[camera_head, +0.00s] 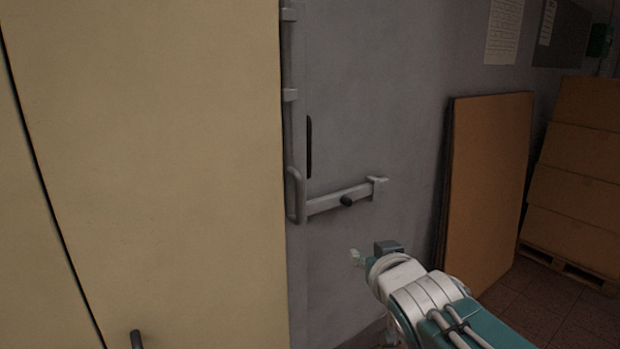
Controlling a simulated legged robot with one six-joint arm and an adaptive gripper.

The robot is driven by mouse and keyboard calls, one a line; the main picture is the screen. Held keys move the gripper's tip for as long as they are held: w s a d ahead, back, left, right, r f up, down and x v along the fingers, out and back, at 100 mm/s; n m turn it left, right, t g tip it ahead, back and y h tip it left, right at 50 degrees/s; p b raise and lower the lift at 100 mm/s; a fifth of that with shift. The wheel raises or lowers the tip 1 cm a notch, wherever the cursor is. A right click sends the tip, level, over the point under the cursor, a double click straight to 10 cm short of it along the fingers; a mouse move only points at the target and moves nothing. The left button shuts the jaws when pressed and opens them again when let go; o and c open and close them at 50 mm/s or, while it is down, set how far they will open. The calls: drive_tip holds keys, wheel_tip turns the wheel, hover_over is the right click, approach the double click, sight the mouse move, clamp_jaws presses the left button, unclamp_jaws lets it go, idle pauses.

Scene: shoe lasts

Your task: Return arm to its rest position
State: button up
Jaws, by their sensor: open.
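My arm, white and teal with cables along it, reaches in from the lower right. My gripper (368,256) is at its far end, in front of the grey wall and below the latch bar. It is open and looks empty. It is seen from behind, and the arm's white joint hides much of it. It appears apart from the wall and the bar.
A cream cabinet or door panel (150,130) fills the left. A grey metal latch bar (330,199) with a handle is on the grey wall (390,110). Brown boards (487,185) lean at the right, beside stacked boxes (575,180) on a pallet. Tiled floor shows lower right.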

drive_tip(key=s+d+f+m+g+h, duration=0.1)
drive_tip(key=s+f+g, duration=0.3)
drive_tip(key=s, duration=0.5)
drive_tip(key=s+d+f+g, duration=0.4)
drive_tip(key=s+f, duration=0.3)
drive_tip(key=s, duration=0.3)
drive_tip(key=shift+f+m+g+h, duration=0.3)
drive_tip(key=shift+f+m+h, duration=0.05)
drive_tip(key=shift+m+h, duration=0.05)
